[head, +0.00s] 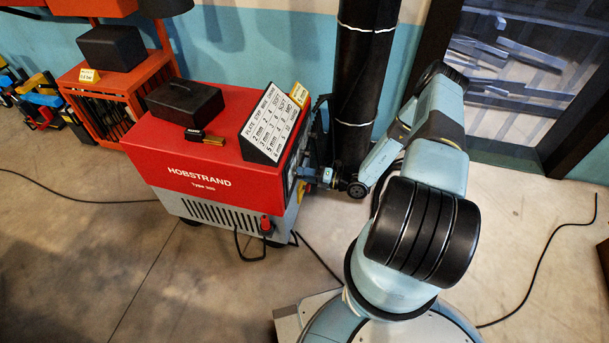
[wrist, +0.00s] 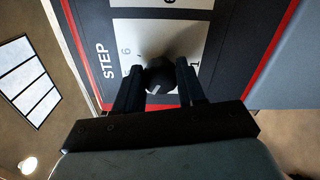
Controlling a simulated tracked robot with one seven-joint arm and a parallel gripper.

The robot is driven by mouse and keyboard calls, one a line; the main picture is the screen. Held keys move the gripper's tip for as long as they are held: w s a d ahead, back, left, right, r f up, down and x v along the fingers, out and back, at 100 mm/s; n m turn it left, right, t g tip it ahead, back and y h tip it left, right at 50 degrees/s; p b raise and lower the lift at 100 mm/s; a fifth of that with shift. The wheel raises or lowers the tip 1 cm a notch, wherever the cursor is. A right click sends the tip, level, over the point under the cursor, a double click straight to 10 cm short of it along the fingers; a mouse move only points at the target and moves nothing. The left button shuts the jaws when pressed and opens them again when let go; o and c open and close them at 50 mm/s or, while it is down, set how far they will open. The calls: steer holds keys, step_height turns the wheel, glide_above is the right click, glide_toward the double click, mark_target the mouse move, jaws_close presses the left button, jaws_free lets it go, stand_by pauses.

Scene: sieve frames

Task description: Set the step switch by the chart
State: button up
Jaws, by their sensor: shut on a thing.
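The red and grey welder (head: 215,165), marked HOBSTRAND, stands on the floor. The white chart (head: 272,125) leans on its top right edge, with PLATE and STEP columns and rows for 2, 3 and 5 mm; its smaller figures are hard to read. My gripper (head: 312,178) is at the welder's right-hand front face. In the wrist view its two fingers (wrist: 159,85) are shut on the round black step switch knob (wrist: 158,76). Fingers hide other digits, and the knob's setting is unclear.
A black box (head: 184,101) and a small dark item with a brass-coloured strip (head: 204,138) sit on the welder. A dark column (head: 362,90) stands close behind my arm. An orange rack (head: 105,100) is at left. Cables lie on the floor.

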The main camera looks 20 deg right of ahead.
steer(key=shift+w+d+f+m, duration=0.1)
steer(key=shift+w+d+m, duration=0.05)
steer(key=shift+m, duration=0.15)
stand_by(0.4)
steer(key=o, duration=1.1)
steer(key=shift+c, duration=0.2)
steer(key=v, duration=1.3)
steer(key=shift+s+d, duration=0.25)
steer(key=shift+s, duration=0.05)
